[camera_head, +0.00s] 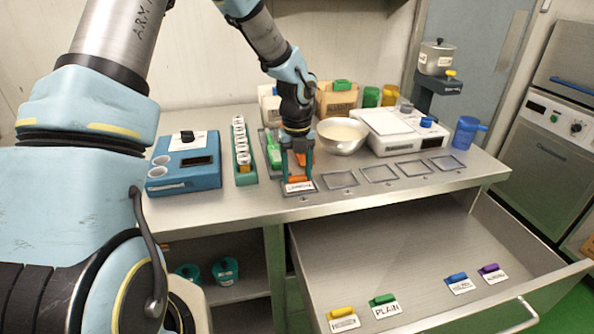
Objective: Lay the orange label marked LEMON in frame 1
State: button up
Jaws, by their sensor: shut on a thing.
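The orange label (299,187), a white plate with an orange grip and print too small to read surely, is at the left end of the row of dark square frames. My gripper (298,177) points down and is shut on its orange grip. The label is over the leftmost frame (302,194) and hides most of it; I cannot tell whether it touches the counter. Several empty frames, such as the one beside it (340,180), continue to the right along the counter.
The drawer (400,250) below is open, with yellow (343,318), green (385,305), blue (459,283) and purple (491,273) labels inside. A steel bowl (342,147), a white scale (400,142), a green vial rack (246,178) and a blue device (175,182) stand nearby.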

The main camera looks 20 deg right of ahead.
jog(key=o, duration=1.4)
jog(key=shift+o, duration=0.3)
jog(key=shift+r, duration=0.15)
jog(key=shift+r+p, duration=3.35)
jog(key=shift+r, duration=0.05)
jog(key=shift+a, duration=0.1)
